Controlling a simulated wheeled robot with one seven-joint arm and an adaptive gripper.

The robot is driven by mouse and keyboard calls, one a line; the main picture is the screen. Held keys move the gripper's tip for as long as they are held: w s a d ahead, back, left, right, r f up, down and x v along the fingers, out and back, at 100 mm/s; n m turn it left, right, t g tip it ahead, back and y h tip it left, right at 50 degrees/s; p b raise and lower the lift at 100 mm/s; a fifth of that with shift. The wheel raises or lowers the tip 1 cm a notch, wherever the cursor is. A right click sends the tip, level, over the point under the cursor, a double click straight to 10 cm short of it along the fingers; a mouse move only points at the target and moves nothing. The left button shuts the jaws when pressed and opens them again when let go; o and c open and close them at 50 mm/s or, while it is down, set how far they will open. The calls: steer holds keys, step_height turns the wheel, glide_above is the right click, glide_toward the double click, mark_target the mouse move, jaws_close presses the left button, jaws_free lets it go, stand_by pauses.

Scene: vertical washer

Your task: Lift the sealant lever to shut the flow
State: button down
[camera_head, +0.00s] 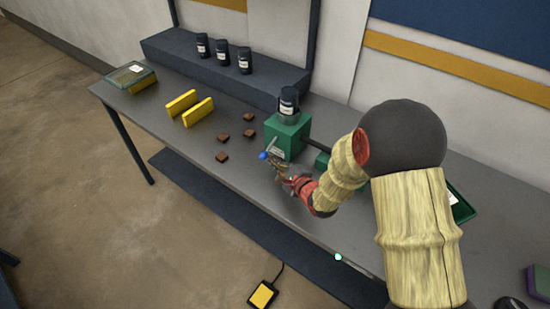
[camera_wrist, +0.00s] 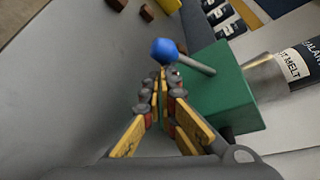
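The sealant lever is a thin grey rod (camera_wrist: 198,65) with a blue ball knob (camera_wrist: 163,51), jutting from the side of a green block (camera_wrist: 232,100). In the head view the knob (camera_head: 262,155) is at the front left of the green block (camera_head: 288,137). A dark jar labelled sealant (camera_head: 288,103) stands on the block, and its label (camera_wrist: 298,62) shows in the wrist view. My gripper (camera_wrist: 168,80) has its fingertips close together, just below the knob and beside the rod. I see nothing clearly held; contact with the lever cannot be told.
Several brown blocks (camera_head: 249,133) and two yellow upright plates (camera_head: 198,111) lie left of the block. Dark jars (camera_head: 222,52) stand on the raised back shelf (camera_head: 268,88). A green tray (camera_head: 460,206) is partly behind my arm. The table's front left is clear.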

mark_target(266, 153)
steer(key=shift+s+a+r+p, duration=0.25)
steer(key=shift+r+p, duration=0.45)
steer(key=shift+s+a+r+p, duration=0.2)
steer(key=shift+s+r+p, duration=0.05)
steer(key=shift+r+p, duration=0.45)
steer(key=shift+s+a+r+p, duration=0.1)
steer(key=shift+r+p, duration=0.45)
steer(key=shift+p, duration=0.05)
steer(key=shift+f, duration=0.1)
